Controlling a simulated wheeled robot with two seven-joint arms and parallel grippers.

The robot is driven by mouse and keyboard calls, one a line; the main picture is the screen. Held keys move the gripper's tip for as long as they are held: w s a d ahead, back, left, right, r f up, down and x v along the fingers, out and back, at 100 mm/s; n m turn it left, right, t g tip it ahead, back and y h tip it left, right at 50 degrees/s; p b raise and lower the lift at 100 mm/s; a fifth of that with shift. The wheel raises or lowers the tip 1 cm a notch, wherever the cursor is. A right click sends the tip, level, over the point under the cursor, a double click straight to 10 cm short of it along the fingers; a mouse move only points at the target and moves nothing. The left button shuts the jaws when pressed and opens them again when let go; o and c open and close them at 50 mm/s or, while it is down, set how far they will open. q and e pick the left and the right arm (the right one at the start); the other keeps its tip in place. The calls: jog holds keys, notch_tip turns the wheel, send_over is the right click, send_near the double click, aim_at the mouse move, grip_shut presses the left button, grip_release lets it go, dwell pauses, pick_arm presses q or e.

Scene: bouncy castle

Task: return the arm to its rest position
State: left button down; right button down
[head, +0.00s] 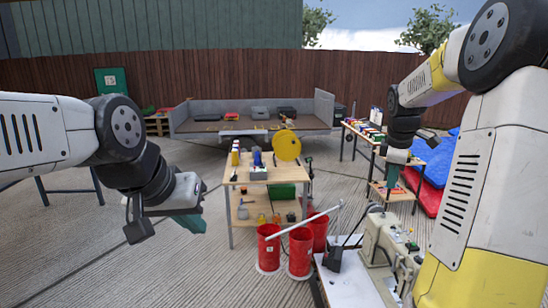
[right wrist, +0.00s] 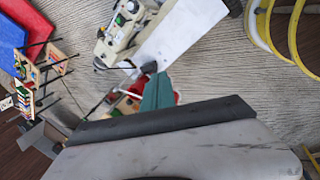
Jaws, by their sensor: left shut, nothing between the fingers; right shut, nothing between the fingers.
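My left arm comes in from the left in the head view. Its gripper (head: 191,222) has teal fingers that are shut and empty, low over the paved ground. My right arm is raised at the right side. Its gripper (head: 392,177) points down with teal fingers shut and empty, in front of the right-hand shelf table. In the right wrist view the shut teal fingers (right wrist: 157,92) show above the grey hand, with nothing held.
A wooden workbench (head: 262,175) stands ahead with tools and a yellow disc. Red buckets (head: 300,252) stand before it. A sewing machine (head: 385,245) sits on a white table (head: 350,287) at front right. Blue and red mats (head: 435,160) lie beyond.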

jog(key=s+a+r+m+t+y, duration=0.1)
jog(key=s+a+r+m, duration=0.2)
jog(key=s+a, duration=0.35)
jog(key=s+a+r+m+t+y, duration=0.1)
jog(key=s+a+r+m, duration=0.2)
jog(key=s+a, duration=0.35)
jog(key=s+a+f+m+t+y, duration=0.1)
jog(key=s+a+m, duration=0.4)
jog(key=s, duration=0.7)
jog(key=shift+s+a+f+m+y, duration=0.25)
jog(key=shift+a+f+m+y, duration=0.15)
jog(key=shift+a+f, duration=0.35)
jog(key=shift+d+r, duration=0.1)
